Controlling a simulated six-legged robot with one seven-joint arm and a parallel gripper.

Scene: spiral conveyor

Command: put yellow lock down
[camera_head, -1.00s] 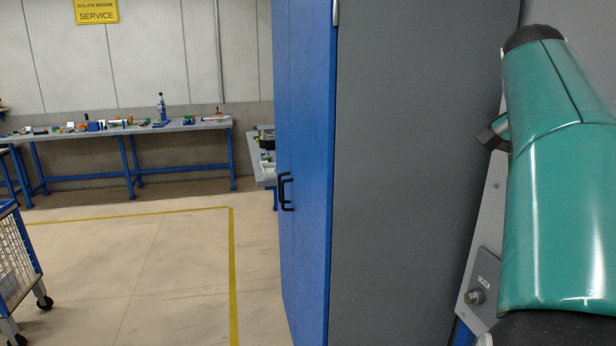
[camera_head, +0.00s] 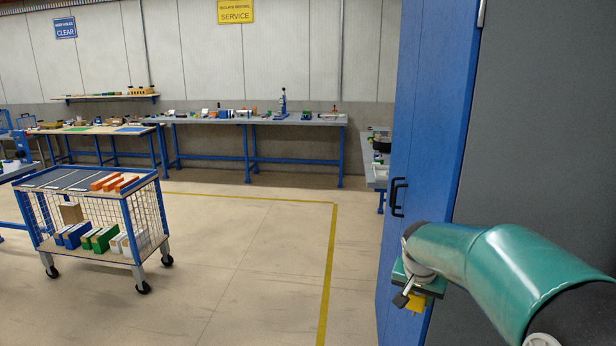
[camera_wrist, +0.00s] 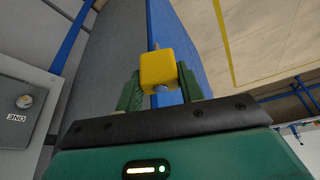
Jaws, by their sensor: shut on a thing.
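The yellow lock (camera_wrist: 158,69) is a small yellow block. It sits between the two green fingers of my gripper (camera_wrist: 160,90) in the wrist view, and the fingers are shut on it. In the head view my gripper (camera_head: 408,290) is at the lower right, in front of the blue cabinet door, with the yellow lock showing below it (camera_head: 416,302). The lock is held in the air. Part of the lock is hidden by the gripper in the head view.
The blue cabinet (camera_head: 425,150) with a black handle (camera_head: 397,196) stands close on the right. A wheeled cart (camera_head: 150,190) with coloured blocks is at left. Workbenches (camera_head: 262,122) line the back wall. The floor (camera_head: 240,260) between is open, with a yellow line.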

